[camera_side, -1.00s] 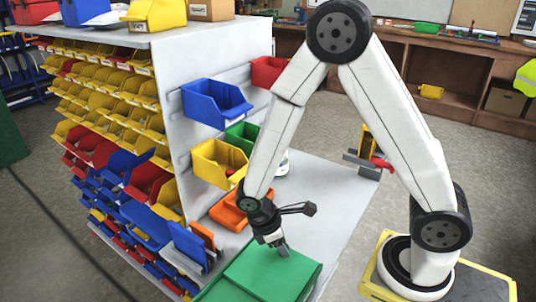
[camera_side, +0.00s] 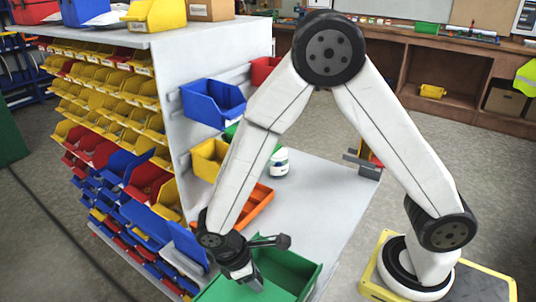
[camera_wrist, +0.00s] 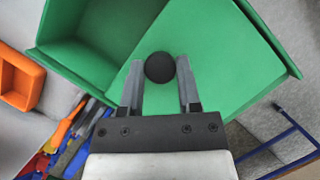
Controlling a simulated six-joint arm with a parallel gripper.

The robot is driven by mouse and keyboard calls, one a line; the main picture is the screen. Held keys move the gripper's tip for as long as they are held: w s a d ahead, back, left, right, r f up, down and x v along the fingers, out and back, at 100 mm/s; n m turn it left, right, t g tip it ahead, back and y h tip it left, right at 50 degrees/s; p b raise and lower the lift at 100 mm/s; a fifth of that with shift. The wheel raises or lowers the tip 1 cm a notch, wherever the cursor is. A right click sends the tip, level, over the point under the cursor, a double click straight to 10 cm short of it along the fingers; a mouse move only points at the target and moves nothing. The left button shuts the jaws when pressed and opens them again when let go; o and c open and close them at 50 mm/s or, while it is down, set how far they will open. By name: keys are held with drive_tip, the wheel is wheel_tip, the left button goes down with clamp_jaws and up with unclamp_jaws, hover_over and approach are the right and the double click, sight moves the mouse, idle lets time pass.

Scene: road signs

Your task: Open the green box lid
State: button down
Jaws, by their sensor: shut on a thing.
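The green box (camera_side: 300,285) is at the bottom of the side view, with part of its inside showing. In the wrist view, its open inside (camera_wrist: 78,62) is at the upper left. The green lid (camera_wrist: 225,75) lies across the right part of that view and carries a round black knob (camera_wrist: 160,67). My gripper (camera_side: 256,282) is shut on this knob, with one finger on each side in the wrist view (camera_wrist: 162,85). Most of the lid is hidden or out of frame in the side view.
An orange tray (camera_side: 258,207) sits on the grey table behind the box, and a white jar (camera_side: 278,163) stands farther back. A rack of coloured bins (camera_side: 110,120) is close on the left. The right part of the table (camera_side: 325,205) is clear.

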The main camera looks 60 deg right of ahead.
sight(238, 293)
drive_tip(key=shift+w+a, duration=0.1)
drive_tip(key=shift+a, duration=0.6)
drive_tip(key=shift+c, duration=1.6)
unclamp_jaws()
drive_tip(key=shift+r, duration=0.1)
drive_tip(key=v, duration=0.7)
drive_tip(key=shift+r, duration=0.3)
drive_tip(key=shift+d, duration=0.1)
